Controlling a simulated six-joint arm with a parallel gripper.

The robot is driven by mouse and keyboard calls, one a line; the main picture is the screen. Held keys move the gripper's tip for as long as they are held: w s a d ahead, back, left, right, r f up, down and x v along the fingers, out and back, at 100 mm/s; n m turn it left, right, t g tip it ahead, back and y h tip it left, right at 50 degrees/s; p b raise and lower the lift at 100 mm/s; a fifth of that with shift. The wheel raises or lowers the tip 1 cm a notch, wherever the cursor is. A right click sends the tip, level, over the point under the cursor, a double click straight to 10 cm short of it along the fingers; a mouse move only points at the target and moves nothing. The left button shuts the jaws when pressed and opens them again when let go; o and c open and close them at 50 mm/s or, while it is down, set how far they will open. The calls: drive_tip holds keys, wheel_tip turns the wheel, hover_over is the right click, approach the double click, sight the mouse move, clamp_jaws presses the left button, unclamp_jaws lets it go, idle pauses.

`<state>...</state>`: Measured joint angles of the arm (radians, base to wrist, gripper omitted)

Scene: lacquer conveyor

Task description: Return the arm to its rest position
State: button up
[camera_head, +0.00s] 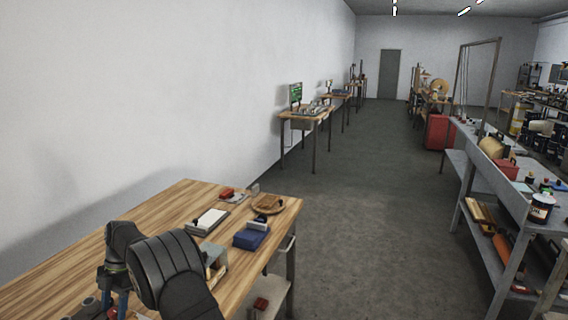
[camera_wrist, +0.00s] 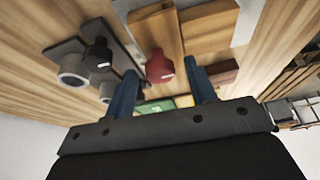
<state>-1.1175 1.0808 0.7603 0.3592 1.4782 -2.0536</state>
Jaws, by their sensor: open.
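My gripper (camera_wrist: 162,68) shows in the wrist view with two blue fingers standing apart. It is open. A red rounded piece (camera_wrist: 158,67) appears between the fingertips in the picture; no finger is seen touching it, but its distance is unclear. In the head view my dark arm reaches over the wooden workbench (camera_head: 160,210) at the lower left, and the blue fingers (camera_head: 115,280) show low beside it. The fingertips are hard to make out there.
A dark blue box (camera_head: 249,239), a pale tray (camera_head: 207,222) and a round wooden piece (camera_head: 268,204) lie on the bench. The wrist view shows wooden blocks (camera_wrist: 155,32) and a grey ring-shaped part (camera_wrist: 72,68). Open floor (camera_head: 360,210) lies right of the bench.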

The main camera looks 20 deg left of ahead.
drive_tip(key=m+y, duration=0.1)
drive_tip(key=m, duration=0.1)
drive_tip(key=m+y, duration=0.1)
drive_tip(key=m, duration=0.3)
drive_tip(key=shift+d+r+m+t+y, duration=0.25)
drive_tip(key=shift+d+m+t+y, duration=0.1)
drive_tip(key=shift+m+t+y, duration=0.05)
drive_tip(key=m+t, duration=0.1)
drive_tip(key=m, duration=0.2)
drive_tip(key=m+t+y, duration=0.1)
drive_tip(key=m, duration=0.2)
drive_tip(key=shift+s+d, duration=0.1)
drive_tip(key=shift+s, duration=0.1)
